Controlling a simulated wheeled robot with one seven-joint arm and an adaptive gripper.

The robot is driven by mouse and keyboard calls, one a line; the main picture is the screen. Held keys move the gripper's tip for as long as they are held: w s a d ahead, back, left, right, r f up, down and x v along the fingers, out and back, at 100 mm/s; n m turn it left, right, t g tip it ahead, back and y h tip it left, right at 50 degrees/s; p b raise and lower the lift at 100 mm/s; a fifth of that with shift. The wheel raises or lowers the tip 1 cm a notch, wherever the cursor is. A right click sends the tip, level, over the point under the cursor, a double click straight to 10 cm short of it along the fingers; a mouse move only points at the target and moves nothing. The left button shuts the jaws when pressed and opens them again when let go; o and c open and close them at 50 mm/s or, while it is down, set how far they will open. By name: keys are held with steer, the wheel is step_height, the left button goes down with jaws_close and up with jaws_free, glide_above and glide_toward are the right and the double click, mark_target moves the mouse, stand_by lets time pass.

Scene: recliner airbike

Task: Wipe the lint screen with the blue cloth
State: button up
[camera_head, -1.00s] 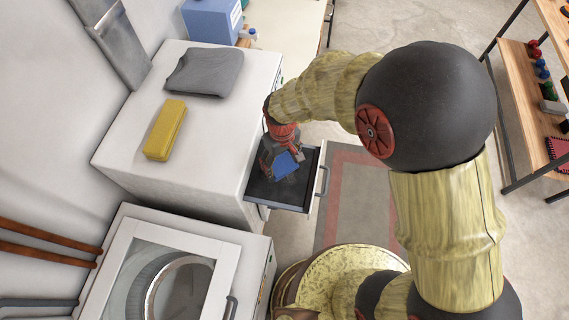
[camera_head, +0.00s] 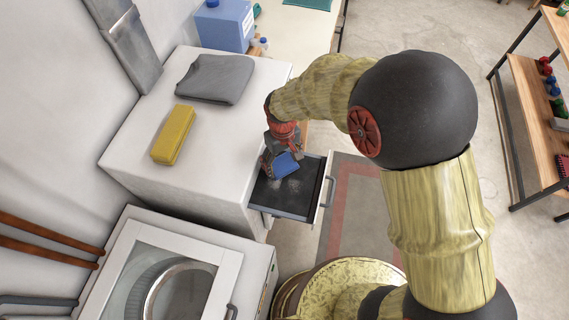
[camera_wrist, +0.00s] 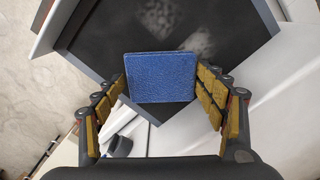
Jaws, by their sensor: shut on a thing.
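The blue cloth (camera_wrist: 160,78), a flat folded square, is between the fingers of my gripper (camera_wrist: 162,92) in the wrist view. My gripper is shut on it. In the head view the cloth (camera_head: 286,163) hangs below my gripper (camera_head: 279,154), over the back left part of the open drawer. The lint screen (camera_head: 298,200) is the dark panel in this drawer, and pale lint patches show on it. In the wrist view the screen (camera_wrist: 105,35) lies beyond the cloth, with two pale lint patches near the top. Whether the cloth touches the screen is unclear.
A grey folded garment (camera_head: 216,78) and a yellow box-like item (camera_head: 173,134) lie on the white machine (camera_head: 135,147). A front-loading machine (camera_head: 195,245) stands nearer. A blue container (camera_head: 224,25) stands behind. A shelf (camera_head: 540,110) is at right. The drawer front has a handle (camera_head: 328,192).

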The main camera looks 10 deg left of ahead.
mark_target(283, 180)
steer(key=shift+s+d+f, duration=0.1)
steer(key=shift+s, duration=0.05)
steer(key=shift+s+d, duration=0.5)
steer(key=shift+s, duration=0.25)
steer(key=shift+s+d, duration=0.1)
steer(key=shift+s+d, duration=0.5)
steer(key=shift+s, duration=0.25)
steer(key=shift+s, duration=0.1)
steer(key=shift+s+d+p, duration=0.35)
steer(key=shift+s+d, duration=0.1)
steer(key=shift+s, duration=0.2)
steer(key=shift+w+a, duration=0.55)
steer(key=shift+w, duration=0.3)
steer(key=shift+w+a+r, duration=0.1)
steer(key=shift+w+a, duration=0.5)
steer(key=shift+w, duration=0.25)
steer(key=shift+w+a+r, duration=0.1)
steer(key=shift+w+a, duration=0.45)
steer(key=shift+w, duration=0.3)
steer(key=shift+s+d+f, duration=0.15)
steer(key=shift+s+d, duration=0.05)
steer(key=shift+s, duration=0.9)
steer(key=shift+s+d+f, duration=0.1)
steer(key=shift+s+d, duration=0.05)
steer(key=shift+s, duration=0.9)
